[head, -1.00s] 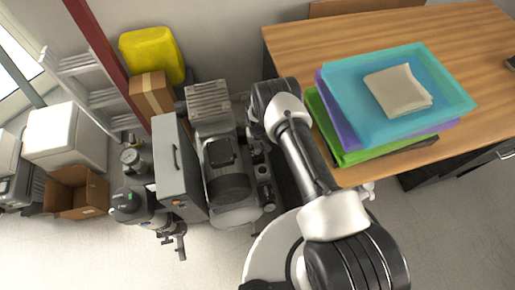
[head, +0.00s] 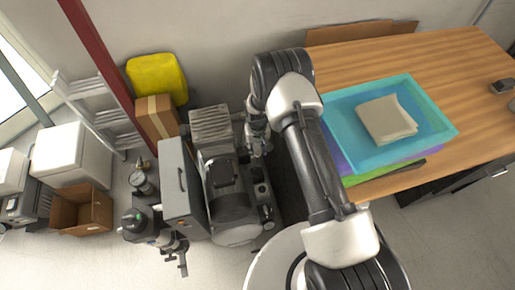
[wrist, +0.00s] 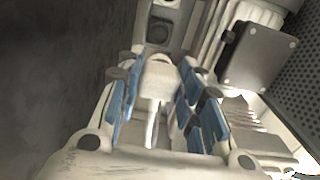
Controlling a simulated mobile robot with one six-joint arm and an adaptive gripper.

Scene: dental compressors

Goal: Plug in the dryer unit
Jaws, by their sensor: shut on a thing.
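In the wrist view my gripper (wrist: 158,72), with blue finger pads, is shut on a white plug (wrist: 157,86); a pale cord runs from it towards the camera. A dark square socket opening (wrist: 158,30) lies just beyond the plug, and I cannot tell whether they touch. In the head view my gripper (head: 258,142) points down beside the compressor (head: 228,200), which has a ribbed grey block at the back. The plug is too small to make out there. A grey upright cabinet with a handle (head: 180,180) stands left of the compressor; I cannot tell which unit is the dryer.
A wooden table (head: 440,70) with stacked trays (head: 365,160) stands right of my arm. Gauges and a dark cylinder (head: 135,222) stand left of the cabinet. Cardboard boxes (head: 158,118), a yellow container (head: 157,78) and a ladder (head: 95,90) are farther left. Bare floor lies in front.

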